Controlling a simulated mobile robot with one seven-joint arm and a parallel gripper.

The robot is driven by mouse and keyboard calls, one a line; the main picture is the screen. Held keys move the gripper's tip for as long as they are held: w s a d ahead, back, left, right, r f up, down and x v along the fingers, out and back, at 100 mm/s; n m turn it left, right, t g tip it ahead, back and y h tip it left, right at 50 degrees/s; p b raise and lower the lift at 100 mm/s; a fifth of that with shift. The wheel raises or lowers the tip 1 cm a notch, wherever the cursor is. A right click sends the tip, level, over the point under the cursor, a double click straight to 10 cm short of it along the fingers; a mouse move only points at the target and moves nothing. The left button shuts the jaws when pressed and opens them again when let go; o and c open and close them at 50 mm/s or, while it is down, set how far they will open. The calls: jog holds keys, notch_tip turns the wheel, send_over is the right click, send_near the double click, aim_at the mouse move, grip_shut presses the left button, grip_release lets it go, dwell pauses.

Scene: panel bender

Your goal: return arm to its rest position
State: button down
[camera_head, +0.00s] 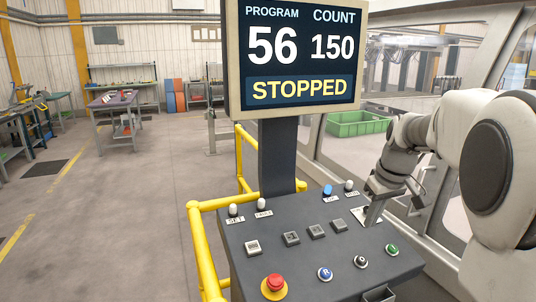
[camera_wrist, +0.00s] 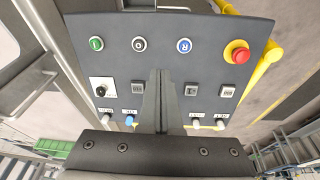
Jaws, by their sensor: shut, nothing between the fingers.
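My arm (camera_head: 445,135) reaches in from the right in the head view, bent with its wrist low over the grey control panel (camera_head: 300,258). My gripper (camera_head: 373,218) points down at the panel's right part and hides some of its controls there. In the wrist view the two dark fingers of my gripper (camera_wrist: 161,74) lie together, with nothing between them. They hang over the middle of the panel (camera_wrist: 200,62). I cannot tell whether the fingertips touch the panel.
The panel carries a red emergency button (camera_head: 274,283), a blue button (camera_head: 325,273), a green button (camera_head: 392,250), a rotary switch (camera_wrist: 100,91) and several toggles. A screen (camera_head: 300,55) reads STOPPED above it. A yellow rail (camera_head: 196,245) stands left. A green crate (camera_head: 358,124) lies behind.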

jog(key=s+a+r+m+t, duration=0.1)
jog(key=s+a+r, duration=0.1)
jog(key=s+a, duration=0.3)
jog(key=s+a+r+m, duration=0.1)
jog(key=s+a+r, duration=0.1)
jog(key=s, duration=0.6)
jog(key=s+a+f, duration=0.1)
jog(key=s+a, duration=0.1)
jog(key=s, duration=0.4)
jog(key=s+a+f+m+t, duration=0.1)
jog(key=s+a+f, duration=0.1)
jog(key=s, duration=0.5)
jog(key=shift+f+h, duration=0.2)
jog(key=shift+h, duration=0.1)
jog(key=shift+s+a, duration=0.1)
jog(key=shift+a, duration=0.1)
